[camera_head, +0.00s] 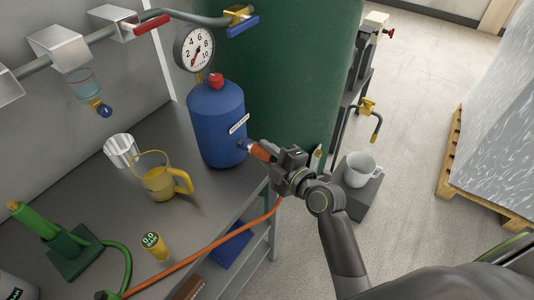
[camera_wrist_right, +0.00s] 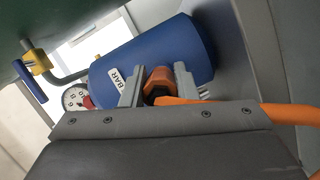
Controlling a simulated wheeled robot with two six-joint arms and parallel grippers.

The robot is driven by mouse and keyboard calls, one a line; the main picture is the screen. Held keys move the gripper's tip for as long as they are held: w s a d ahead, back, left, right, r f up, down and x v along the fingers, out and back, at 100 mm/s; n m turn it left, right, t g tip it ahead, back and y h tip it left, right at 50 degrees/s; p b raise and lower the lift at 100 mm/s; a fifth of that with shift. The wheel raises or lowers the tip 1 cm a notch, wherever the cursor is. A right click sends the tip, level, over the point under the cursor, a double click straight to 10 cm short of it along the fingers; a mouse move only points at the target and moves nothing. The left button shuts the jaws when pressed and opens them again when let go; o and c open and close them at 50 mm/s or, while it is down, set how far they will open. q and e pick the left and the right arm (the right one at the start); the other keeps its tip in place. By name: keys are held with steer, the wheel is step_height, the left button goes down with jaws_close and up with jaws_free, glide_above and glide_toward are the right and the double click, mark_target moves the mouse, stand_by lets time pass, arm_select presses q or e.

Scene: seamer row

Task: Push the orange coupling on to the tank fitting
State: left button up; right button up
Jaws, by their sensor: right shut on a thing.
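The blue tank (camera_head: 213,130) stands upright on the grey bench, with a small fitting (camera_head: 242,145) low on its right side. My right gripper (camera_head: 276,158) is shut on the orange coupling (camera_head: 259,151), and the coupling's end points at the fitting. They look very close, but I cannot tell whether they touch or overlap. My left gripper is not in view.
An orange hose (camera_head: 205,250) runs along the bench's front edge. A large green vessel (camera_head: 300,75) rises behind; a white mug (camera_head: 359,170) stands right.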

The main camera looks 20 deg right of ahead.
steer(key=shift+w+a, duration=0.25)
steer(key=shift+w, duration=0.1)
steer(key=o, duration=1)
steer(key=b+v, duration=0.4)
steer(key=v, duration=1.3)
steer(key=shift+s, duration=0.2)
steer(key=shift+d, duration=0.1)
